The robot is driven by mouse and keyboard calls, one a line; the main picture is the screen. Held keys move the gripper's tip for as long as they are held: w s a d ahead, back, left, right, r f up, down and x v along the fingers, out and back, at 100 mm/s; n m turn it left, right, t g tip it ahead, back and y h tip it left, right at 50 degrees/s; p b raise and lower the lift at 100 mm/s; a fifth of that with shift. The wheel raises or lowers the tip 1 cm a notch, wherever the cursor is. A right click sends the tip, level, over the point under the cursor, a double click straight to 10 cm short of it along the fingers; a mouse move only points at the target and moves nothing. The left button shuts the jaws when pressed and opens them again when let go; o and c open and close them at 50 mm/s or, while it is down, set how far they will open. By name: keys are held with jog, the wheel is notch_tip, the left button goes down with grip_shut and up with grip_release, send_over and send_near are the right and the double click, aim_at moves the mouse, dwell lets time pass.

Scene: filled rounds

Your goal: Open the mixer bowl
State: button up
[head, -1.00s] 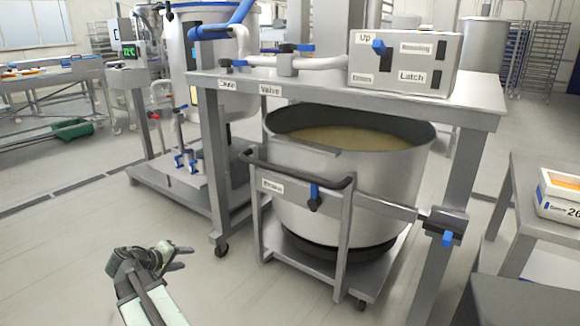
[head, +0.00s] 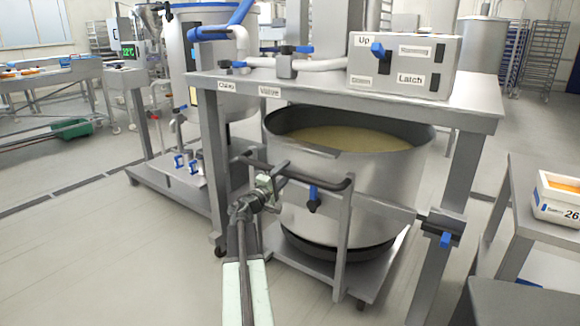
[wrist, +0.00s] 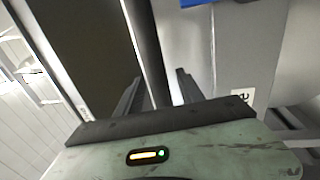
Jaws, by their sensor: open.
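The large steel mixer bowl (head: 375,170) stands on a wheeled trolley under the steel frame and holds a yellowish mass. The trolley's dark handle (head: 325,184) runs across the bowl's front. My gripper (head: 280,172) is at the handle's left part, hiding some of it and the brake label. In the wrist view my gripper (wrist: 160,88) is open, with a dark bar (wrist: 148,45) running between its fingers; contact cannot be told. A blue brake lever (head: 313,194) hangs below the handle. A blue-handled latch (head: 445,239) sits at the right post.
A control box (head: 405,66) with "Up" and "Latch" labels stands on the frame's top shelf (head: 320,85). A side table (head: 530,215) with a white crate (head: 556,201) is at the right. The floor (head: 100,250) at the left is clear.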

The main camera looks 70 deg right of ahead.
jog(key=x, duration=0.3)
jog(key=shift+d, duration=0.1)
grip_shut()
dwell(1.2)
